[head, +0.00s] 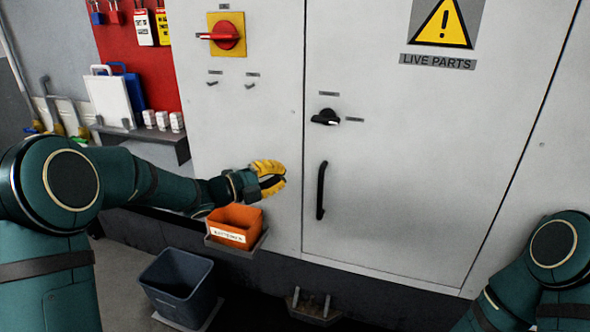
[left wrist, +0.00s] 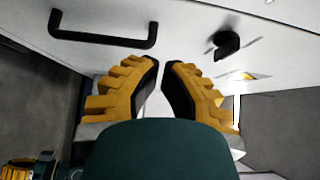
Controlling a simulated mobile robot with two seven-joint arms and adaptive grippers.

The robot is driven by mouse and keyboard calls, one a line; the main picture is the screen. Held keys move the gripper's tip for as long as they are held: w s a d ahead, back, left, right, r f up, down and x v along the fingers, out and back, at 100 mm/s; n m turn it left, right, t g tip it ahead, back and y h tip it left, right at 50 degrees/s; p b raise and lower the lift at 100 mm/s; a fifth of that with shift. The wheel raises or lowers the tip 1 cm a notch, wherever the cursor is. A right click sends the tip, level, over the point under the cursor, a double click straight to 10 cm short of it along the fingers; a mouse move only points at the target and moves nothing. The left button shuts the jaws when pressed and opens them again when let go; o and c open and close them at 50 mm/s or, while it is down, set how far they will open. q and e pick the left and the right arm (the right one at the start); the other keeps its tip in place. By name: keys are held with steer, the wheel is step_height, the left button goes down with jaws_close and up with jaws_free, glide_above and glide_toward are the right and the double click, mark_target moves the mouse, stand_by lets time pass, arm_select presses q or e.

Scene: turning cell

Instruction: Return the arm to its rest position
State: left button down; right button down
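My left arm (head: 150,185) reaches in from the left in the head view. Its yellow-fingered gripper (head: 272,178) is in front of the white cabinet, left of the black door handle (head: 321,190) and above the orange bin (head: 236,222). In the left wrist view its fingertips (left wrist: 161,63) come almost together, with nothing seen between them. My right arm (head: 552,255) is at the lower right in the head view.
The cabinet (head: 400,150) carries a red rotary switch (head: 226,35) and a black latch (head: 325,117). A shelf (head: 160,140) with padlocks and tags above is at the left. A blue-grey bin (head: 178,286) stands below the orange one. Space before the door is clear.

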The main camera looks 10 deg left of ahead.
arm_select(q)
steer(key=s+d+f+n+g+y, duration=0.1)
steer(key=s+f+n+y, duration=0.35)
steer(key=f+n, duration=0.7)
steer(key=s+d+f+n+g+y, duration=0.1)
steer(key=s+f+n+y, duration=0.35)
steer(key=f+n, duration=0.75)
steer(key=s+d+f+n+g, duration=0.1)
steer(key=s+f+n+g, duration=0.2)
steer(key=s+f, duration=0.4)
steer(key=s+d+f+n+g+y, duration=0.1)
steer(key=s+f+g, duration=0.4)
steer(key=s, duration=0.9)
step_height(320, 180, down, 3)
steer(key=shift+s+d+n, duration=0.2)
steer(key=shift+d+n, duration=0.6)
steer(key=shift+n, duration=0.35)
